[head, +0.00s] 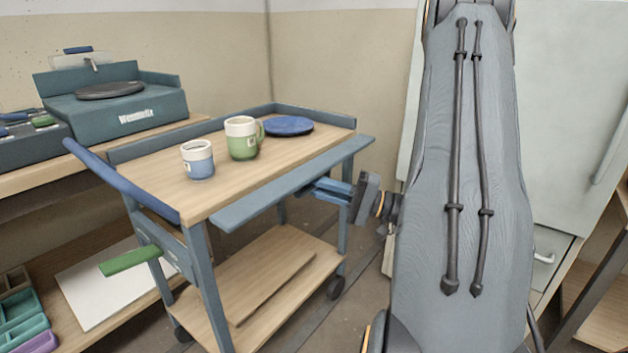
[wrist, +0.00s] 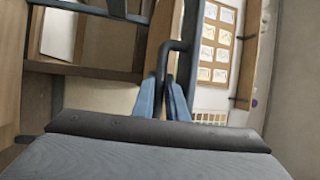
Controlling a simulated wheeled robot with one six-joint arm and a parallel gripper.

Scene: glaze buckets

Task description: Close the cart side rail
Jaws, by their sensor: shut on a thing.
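In the wrist view my gripper's blue fingers (wrist: 169,100) are shut on a dark bent bar (wrist: 174,46), which looks like the rail's handle. The handle is hidden in the head view.
A blue cup (head: 198,160), a green and white mug (head: 243,138) and a blue plate (head: 288,125) stand on the cart top. A wooden bench with a wheel-like device (head: 115,100) is at left.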

